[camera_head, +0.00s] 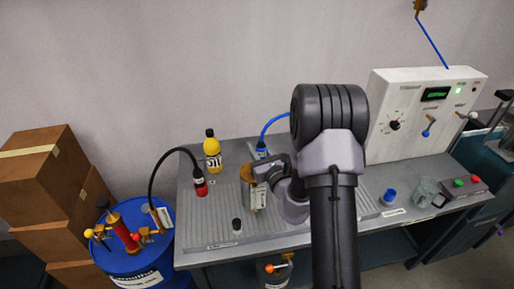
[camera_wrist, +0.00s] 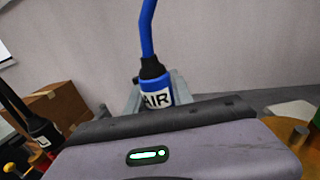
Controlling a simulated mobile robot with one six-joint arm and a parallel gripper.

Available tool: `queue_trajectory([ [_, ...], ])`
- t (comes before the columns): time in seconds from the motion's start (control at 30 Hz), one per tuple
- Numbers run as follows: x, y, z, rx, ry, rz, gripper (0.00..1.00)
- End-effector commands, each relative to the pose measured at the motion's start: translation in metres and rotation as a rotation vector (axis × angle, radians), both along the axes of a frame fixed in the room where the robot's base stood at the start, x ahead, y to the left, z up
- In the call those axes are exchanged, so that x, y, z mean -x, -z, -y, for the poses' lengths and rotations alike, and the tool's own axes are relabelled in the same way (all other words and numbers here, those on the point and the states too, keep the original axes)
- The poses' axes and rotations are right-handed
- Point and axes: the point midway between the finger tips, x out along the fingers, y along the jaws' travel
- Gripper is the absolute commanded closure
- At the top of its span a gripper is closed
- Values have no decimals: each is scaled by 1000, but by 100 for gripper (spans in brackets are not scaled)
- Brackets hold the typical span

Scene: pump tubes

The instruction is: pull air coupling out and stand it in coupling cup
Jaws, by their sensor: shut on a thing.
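The air coupling (camera_wrist: 157,92) is a blue piece with a black collar and a white AIR label, on a blue hose. It stands roughly upright beyond my gripper's body in the wrist view. In the head view the coupling (camera_head: 262,149) shows just above my gripper (camera_head: 262,168), behind the workbench's middle. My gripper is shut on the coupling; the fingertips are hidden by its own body. Whether the coupling's lower end is still in a socket is hidden. A small blue cup (camera_head: 389,196), likely the coupling cup, stands on the bench to the right, behind a white label.
A brass part (camera_head: 248,172) is close left of my gripper. A red-and-black coupling (camera_head: 200,186) on a black hose, a yellow bottle (camera_head: 213,155) and a small black-topped piece (camera_head: 237,225) stand left. A control box (camera_head: 420,115) and a button box (camera_head: 465,187) are right.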

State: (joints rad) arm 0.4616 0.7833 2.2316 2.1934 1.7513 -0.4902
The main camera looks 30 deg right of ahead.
Motion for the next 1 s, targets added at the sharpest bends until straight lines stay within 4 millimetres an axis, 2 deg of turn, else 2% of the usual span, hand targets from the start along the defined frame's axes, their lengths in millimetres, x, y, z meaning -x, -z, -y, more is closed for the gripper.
queue_trajectory([
  [0.17,0,-3,0,0,0,0,100],
  [0.7,0,-40,0,0,0,0,100],
  [1.0,0,-39,-1,0,-1,0,100],
])
